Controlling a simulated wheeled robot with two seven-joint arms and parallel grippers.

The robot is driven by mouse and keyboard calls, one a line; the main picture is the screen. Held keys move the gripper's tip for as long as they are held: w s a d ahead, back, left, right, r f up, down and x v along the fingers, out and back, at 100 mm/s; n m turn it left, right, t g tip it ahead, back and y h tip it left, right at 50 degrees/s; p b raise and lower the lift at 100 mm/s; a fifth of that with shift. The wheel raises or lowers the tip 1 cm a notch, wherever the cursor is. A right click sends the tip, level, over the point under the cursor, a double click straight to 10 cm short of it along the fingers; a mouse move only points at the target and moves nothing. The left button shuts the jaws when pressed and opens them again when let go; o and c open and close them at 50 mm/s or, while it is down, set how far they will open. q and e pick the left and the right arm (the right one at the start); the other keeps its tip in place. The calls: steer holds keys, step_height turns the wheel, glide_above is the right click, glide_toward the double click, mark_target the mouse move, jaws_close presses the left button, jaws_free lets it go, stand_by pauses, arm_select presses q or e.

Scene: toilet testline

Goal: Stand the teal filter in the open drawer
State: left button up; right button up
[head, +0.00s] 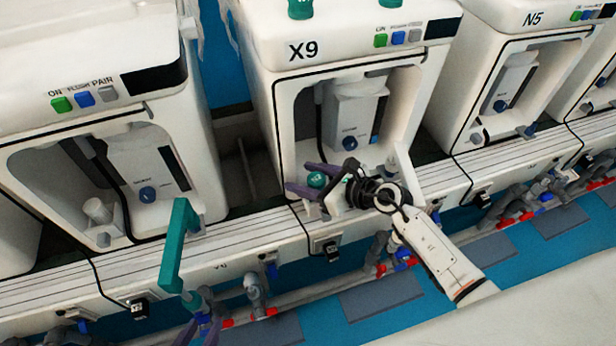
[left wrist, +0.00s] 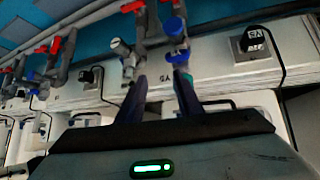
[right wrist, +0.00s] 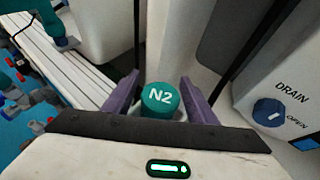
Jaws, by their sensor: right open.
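The teal filter (head: 316,180) shows its round cap at the front of the X9 machine (head: 335,75). In the right wrist view the cap (right wrist: 161,101) reads N2 and seems upright, with a white edge around its base. Its lower part is hidden. My right gripper (head: 308,180) is open, with a purple finger on either side of the cap. The open drawer (head: 405,172) shows only in part, as white panels around the gripper; my wrist hides much of it. My left gripper (left wrist: 160,80) is open and empty, with fingertips at the bottom left of the head view (head: 198,328).
An upright teal bent bar (head: 178,245) rises just above my left fingertips; I cannot tell what holds it. Valves with red and blue handles (head: 395,258) line the rail's front. Neighbouring machines stand left and right (head: 525,75). Black cables hang over the white rail (head: 60,290).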

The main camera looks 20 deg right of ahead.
mark_target(323, 182)
steer(key=shift+r, duration=0.25)
steer(key=p+v, duration=0.2)
steer(key=v, duration=0.8)
steer(key=shift+s+d, duration=0.2)
steer(key=shift+s, duration=0.15)
step_height(323, 182, up, 4)
steer(key=s+a+m+t, duration=0.2)
steer(key=m+t, duration=0.1)
steer(key=m, duration=0.6)
arm_select(q)
steer(key=shift+a+r, duration=0.25)
steer(key=shift+r, duration=0.4)
arm_select(e)
steer(key=s+f+m+g+h, duration=0.1)
steer(key=s+f+m, duration=0.4)
steer(key=m, duration=0.5)
steer(key=s+a+f+m+g+h, duration=0.1)
steer(key=s+f+m, duration=0.3)
steer(key=m, duration=0.7)
steer(key=s+a+f+m+g+h, duration=0.1)
steer(key=s+f+m, duration=0.4)
steer(key=m, duration=0.6)
steer(key=shift+s+f+g+h, duration=0.3)
steer(key=shift+s+g+h, duration=0.65)
steer(key=shift+s, duration=0.25)
arm_select(q)
steer(key=shift+s+f, duration=0.1)
